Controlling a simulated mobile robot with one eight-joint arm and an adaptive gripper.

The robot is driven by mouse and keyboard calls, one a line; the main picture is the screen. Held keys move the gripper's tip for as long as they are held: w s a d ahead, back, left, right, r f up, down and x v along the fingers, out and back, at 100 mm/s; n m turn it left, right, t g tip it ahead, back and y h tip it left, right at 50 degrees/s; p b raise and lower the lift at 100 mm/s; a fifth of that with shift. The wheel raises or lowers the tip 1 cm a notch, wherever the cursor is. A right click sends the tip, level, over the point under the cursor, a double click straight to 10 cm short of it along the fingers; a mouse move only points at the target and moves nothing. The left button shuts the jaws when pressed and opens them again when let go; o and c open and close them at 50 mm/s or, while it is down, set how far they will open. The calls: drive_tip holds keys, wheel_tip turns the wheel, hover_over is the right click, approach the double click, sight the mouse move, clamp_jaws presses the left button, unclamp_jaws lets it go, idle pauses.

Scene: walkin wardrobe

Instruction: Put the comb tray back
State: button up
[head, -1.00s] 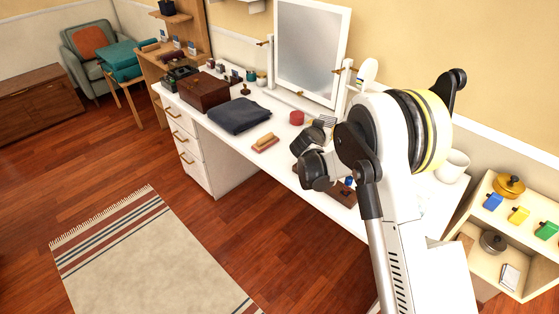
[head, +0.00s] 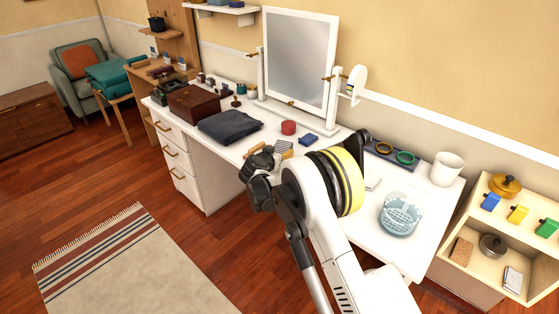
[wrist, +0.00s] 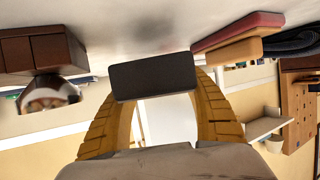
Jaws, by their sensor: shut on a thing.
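In the wrist view my gripper (wrist: 155,92) has its two ribbed yellow fingers closed on a dark grey slab (wrist: 153,76). Only one flat face of the slab shows; I cannot tell from it whether it is the comb tray. The slab is close to the white tabletop, which fills the top of this inverted view; contact with the top is not clear. In the head view the ribbed finger (head: 284,149) shows past my black wrist, over the front middle of the white dressing table (head: 232,152), and the held slab is hidden.
A folded dark cloth (head: 230,125), brown box (head: 194,103), red tin (head: 288,128) and blue box (head: 308,139) stand nearby. A mirror (head: 300,62) stands behind. At the right are a tray with rings (head: 380,160), light-blue basket (head: 400,216) and white cup (head: 446,169).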

wheel_tip(320, 180, down, 3)
drive_tip(key=shift+b, duration=0.6)
drive_tip(key=shift+r, duration=0.15)
drive_tip(key=o, duration=0.9)
drive_tip(key=shift+c, duration=0.2)
